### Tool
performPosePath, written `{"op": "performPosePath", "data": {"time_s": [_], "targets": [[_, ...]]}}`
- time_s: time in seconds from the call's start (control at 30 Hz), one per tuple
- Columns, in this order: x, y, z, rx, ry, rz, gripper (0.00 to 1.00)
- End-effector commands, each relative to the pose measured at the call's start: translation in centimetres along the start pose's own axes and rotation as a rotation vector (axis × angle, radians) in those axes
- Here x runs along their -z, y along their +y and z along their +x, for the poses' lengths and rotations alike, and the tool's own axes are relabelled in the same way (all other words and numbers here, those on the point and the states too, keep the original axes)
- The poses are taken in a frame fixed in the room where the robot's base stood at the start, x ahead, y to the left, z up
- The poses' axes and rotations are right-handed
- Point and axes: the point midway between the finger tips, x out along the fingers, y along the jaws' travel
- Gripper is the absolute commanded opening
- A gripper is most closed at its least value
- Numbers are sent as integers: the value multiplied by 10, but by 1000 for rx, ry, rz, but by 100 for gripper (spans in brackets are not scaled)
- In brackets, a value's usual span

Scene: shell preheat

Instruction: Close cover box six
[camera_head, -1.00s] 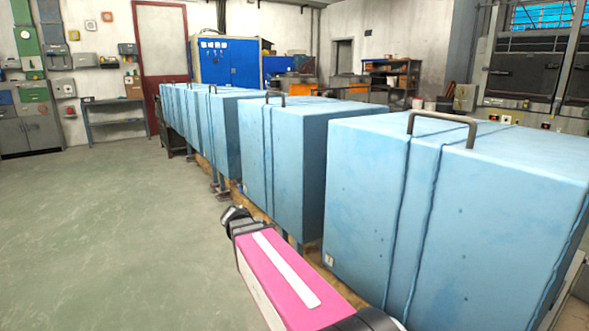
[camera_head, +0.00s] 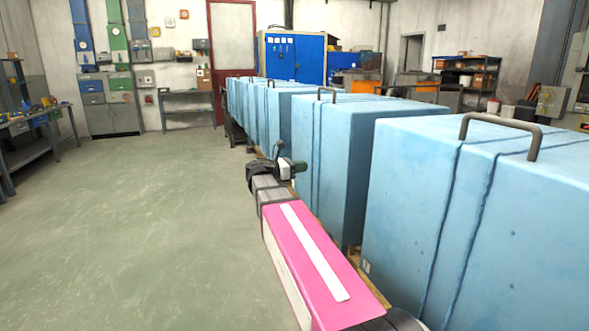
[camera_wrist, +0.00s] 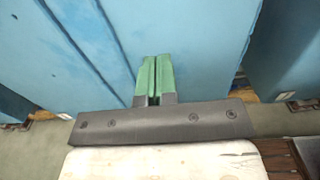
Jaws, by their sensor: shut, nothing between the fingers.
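Several light blue cover boxes with grey top handles stand in a row running away from me. The nearest box (camera_head: 400,220) fills the right side of the head view. The second box (camera_head: 335,150) stands behind it with a narrow gap between. I cannot tell which one is box six. My gripper (camera_head: 302,167) is beside the left faces of the row, near the second box. In the wrist view my gripper (camera_wrist: 156,60) has its two green fingers together and empty, in front of a blue box face (camera_wrist: 95,45). I cannot tell whether they touch it.
The green-grey floor (camera_head: 150,220) left of the row is clear. A workbench (camera_head: 30,135) stands at the far left. A blue cabinet (camera_head: 292,58) and a red-framed door (camera_head: 231,45) are at the back. Shelves (camera_head: 468,75) stand at the back right.

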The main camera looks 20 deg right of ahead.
Motion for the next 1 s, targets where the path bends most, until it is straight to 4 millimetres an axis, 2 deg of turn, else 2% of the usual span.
{"op": "performPosePath", "data": {"time_s": [0.1,0.3,0.5,0.7,1.0], "targets": [[0,0,23,3,1,0,0],[0,0,57,1,1,1,0],[1,0,79,0,2,1,0],[1,0,88,-1,2,1,0],[1,0,88,-1,2,1,0]]}}
